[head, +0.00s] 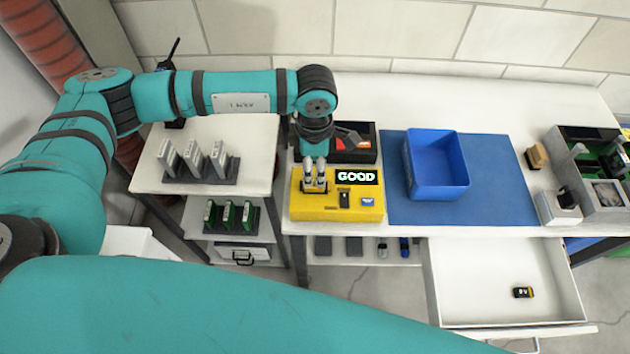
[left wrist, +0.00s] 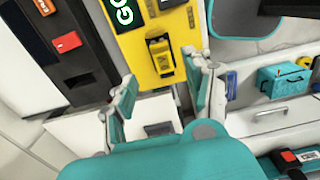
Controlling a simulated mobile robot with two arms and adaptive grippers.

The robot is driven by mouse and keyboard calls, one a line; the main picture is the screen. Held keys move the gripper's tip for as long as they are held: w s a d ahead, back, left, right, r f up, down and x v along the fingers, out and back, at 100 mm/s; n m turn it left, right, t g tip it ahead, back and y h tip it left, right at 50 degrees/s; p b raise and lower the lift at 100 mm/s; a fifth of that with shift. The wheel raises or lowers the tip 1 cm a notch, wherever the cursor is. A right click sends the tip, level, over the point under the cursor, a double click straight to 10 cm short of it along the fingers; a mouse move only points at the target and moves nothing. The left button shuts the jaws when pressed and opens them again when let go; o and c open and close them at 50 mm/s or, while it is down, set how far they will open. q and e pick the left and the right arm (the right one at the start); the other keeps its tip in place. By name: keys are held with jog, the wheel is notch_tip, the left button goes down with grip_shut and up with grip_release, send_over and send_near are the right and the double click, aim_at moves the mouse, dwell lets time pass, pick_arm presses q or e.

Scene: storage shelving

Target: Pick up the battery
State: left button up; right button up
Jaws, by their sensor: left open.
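A yellow tester (head: 290,207) stands at the front left of the white table, its display (head: 357,177) reading GOOD. Another small black and yellow battery (head: 523,292) lies in the open drawer. My right gripper is not seen.
A blue bin (head: 437,188) stands on a blue mat (head: 500,165) right of the tester. A black tray (head: 365,155) is behind the tester. The open drawer (head: 455,300) juts out at front right. A lower side table (head: 160,145) holds upright cards (head: 192,158).

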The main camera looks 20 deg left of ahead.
aim_at(315, 184)
pick_arm(q)
jog(key=f+p, duration=0.1)
jog(key=f, duration=0.1)
jog(key=f+p, duration=0.1)
jog(key=f, duration=0.2)
jog(key=shift+s+f, duration=0.2)
jog(key=shift+f, duration=0.4)
jog(key=shift+c, duration=0.2)
grip_shut()
